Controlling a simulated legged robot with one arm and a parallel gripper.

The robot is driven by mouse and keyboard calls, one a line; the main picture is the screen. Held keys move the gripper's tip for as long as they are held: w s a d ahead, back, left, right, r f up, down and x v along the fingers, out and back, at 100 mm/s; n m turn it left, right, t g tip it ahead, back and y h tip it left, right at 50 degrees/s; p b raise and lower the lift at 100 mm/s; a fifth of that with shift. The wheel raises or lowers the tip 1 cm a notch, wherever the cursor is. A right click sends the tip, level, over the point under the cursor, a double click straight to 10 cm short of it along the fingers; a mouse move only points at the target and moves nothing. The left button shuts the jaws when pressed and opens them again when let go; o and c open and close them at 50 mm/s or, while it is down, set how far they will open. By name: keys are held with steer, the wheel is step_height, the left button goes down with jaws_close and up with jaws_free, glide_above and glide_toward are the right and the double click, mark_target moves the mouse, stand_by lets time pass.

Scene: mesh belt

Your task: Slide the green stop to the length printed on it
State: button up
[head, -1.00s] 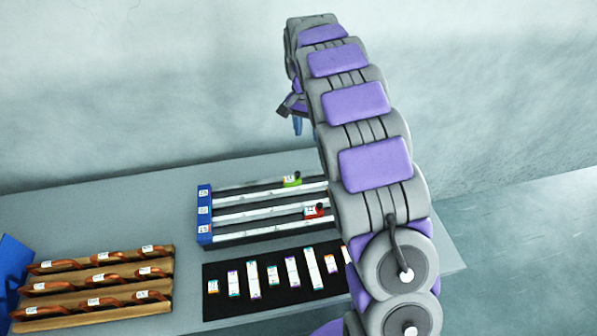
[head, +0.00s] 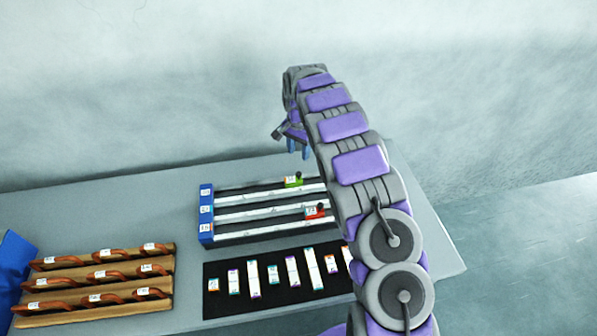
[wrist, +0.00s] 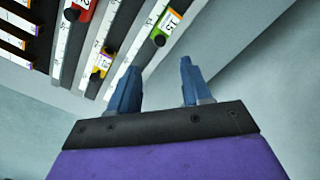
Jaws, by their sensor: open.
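The green stop (head: 293,181) sits on the rearmost rail of the slotted rail block (head: 206,214), with a dark knob and a white printed label. In the wrist view the green stop (wrist: 160,34) is beyond my fingers, and its label seems to read 15. My gripper (head: 299,150) is open and empty, above the rear of the table near the stop. In the wrist view its two blue fingers (wrist: 156,80) are apart and not touching the stop. A red stop (head: 315,212) sits on a nearer rail, and a yellow-orange stop (wrist: 101,66) shows in the wrist view.
A black mat (head: 262,297) with several labelled strips lies in front of the rails. A wooden rack (head: 165,262) with several orange-brown handled pieces stands left, beside a blue object (head: 17,262). The table (head: 120,205) is clear behind the rack.

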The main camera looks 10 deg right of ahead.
mark_target(299, 173)
step_height(299, 173, down, 10)
steer(key=shift+f+b, duration=0.2)
steer(key=shift+b, duration=0.4)
steer(key=shift+c, duration=0.2)
jaws_close()
